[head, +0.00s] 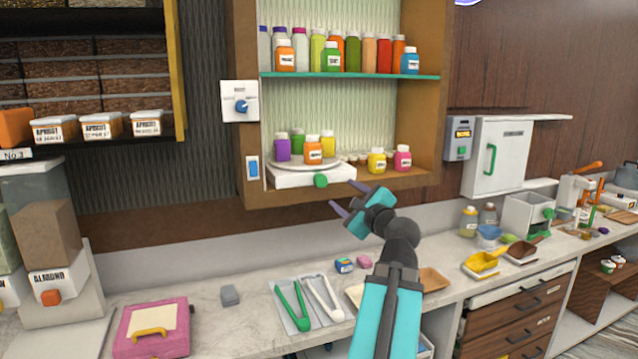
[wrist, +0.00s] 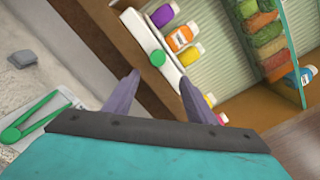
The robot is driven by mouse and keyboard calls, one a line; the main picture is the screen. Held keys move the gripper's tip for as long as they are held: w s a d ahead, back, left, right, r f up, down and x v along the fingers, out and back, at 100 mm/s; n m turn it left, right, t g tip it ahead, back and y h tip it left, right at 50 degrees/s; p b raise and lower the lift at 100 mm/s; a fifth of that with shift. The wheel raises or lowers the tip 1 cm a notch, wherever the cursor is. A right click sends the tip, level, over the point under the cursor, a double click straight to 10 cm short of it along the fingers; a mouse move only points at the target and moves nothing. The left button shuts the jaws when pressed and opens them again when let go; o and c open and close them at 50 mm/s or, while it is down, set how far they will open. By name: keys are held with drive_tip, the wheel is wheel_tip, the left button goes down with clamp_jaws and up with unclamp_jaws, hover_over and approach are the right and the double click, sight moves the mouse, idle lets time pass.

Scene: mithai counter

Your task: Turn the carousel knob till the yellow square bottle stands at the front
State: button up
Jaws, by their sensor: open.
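The carousel is a round turntable on a white base (head: 290,181) on the cabinet's lower shelf, with a green knob (head: 320,180) on its front. An orange bottle (head: 313,152) stands at the front. The yellow bottle (head: 328,144) is behind it to the right, a purple one (head: 282,150) is at the left and a green one (head: 297,139) at the back. My gripper (head: 342,195) is open and empty, below and right of the knob and apart from it. In the wrist view the knob (wrist: 158,58) shows just beyond the fingertips (wrist: 160,79).
Another yellow bottle (head: 376,162) and a pink bottle (head: 402,159) stand on the shelf right of the carousel. A teal-edged shelf (head: 350,75) with several bottles is above. The counter below holds a tray (head: 286,297) with green and white tongs.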

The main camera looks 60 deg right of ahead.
sight(323, 182)
drive_tip(key=shift+w, duration=0.25)
drive_tip(key=p+x, duration=0.4)
drive_tip(key=x, duration=0.8)
drive_tip(key=shift+w+a, duration=0.1)
drive_tip(key=shift+w, duration=0.1)
drive_tip(key=shift+w+d+f+p, duration=0.1)
drive_tip(key=shift+w+d+p, duration=0.3)
drive_tip(key=shift+w, duration=0.2)
drive_tip(key=c, duration=1)
drive_tip(key=shift+d, duration=0.15)
drive_tip(key=shift+c, duration=0.2)
drive_tip(key=shift+b, duration=0.3)
